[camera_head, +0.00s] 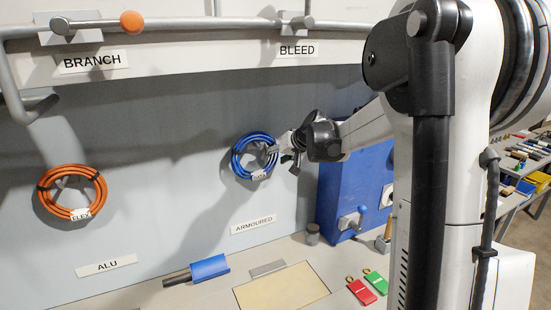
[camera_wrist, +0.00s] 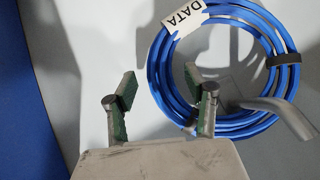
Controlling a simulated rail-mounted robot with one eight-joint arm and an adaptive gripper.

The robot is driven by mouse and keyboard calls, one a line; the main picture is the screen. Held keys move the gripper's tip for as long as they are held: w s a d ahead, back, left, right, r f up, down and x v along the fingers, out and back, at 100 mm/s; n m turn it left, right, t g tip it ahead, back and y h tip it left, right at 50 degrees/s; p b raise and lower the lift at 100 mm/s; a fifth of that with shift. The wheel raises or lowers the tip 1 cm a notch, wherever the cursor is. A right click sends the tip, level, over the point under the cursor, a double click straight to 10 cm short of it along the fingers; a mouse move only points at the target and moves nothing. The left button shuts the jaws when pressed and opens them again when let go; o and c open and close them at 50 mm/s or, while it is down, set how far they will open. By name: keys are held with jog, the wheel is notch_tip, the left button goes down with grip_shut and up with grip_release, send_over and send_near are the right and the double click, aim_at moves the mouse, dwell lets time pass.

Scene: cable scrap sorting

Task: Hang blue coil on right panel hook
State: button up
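The blue coil (camera_head: 236,160) is against the grey panel above the ARMOURED label (camera_head: 253,224). It also shows in the wrist view (camera_wrist: 157,72), with a white DATA tag (camera_wrist: 184,17) and a black tie. A grey bent hook (camera_wrist: 288,115) reaches into the coil's ring in the wrist view, so the coil appears to hang on it. My gripper (camera_head: 276,150) is at the coil's right side in the head view.
An orange coil (camera_head: 45,202) hangs on the panel at left, above the ALU label (camera_head: 106,265). A blue box (camera_head: 340,190) stands right of the blue coil. A blue cylinder (camera_head: 209,268) and red and green tags (camera_head: 362,291) lie on the bench below.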

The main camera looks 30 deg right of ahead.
jog(key=v, duration=1.2)
jog(key=s+a+f+n+g+b, duration=0.2)
jog(key=s+a+f+b, duration=0.3)
jog(key=s+a, duration=1.1)
jog(key=s+a+f+h+b, duration=0.1)
jog(key=s+a+f, duration=0.2)
jog(key=s+f, duration=0.3)
jog(key=s+a+f+n+h+b, duration=0.1)
jog(key=s+a+f, duration=0.3)
jog(key=s+f, duration=0.2)
jog(key=shift+s+a+f+g, duration=0.2)
jog(key=shift+s+a+g, duration=0.1)
jog(key=shift+s, duration=0.75)
jog(key=shift+d, duration=0.15)
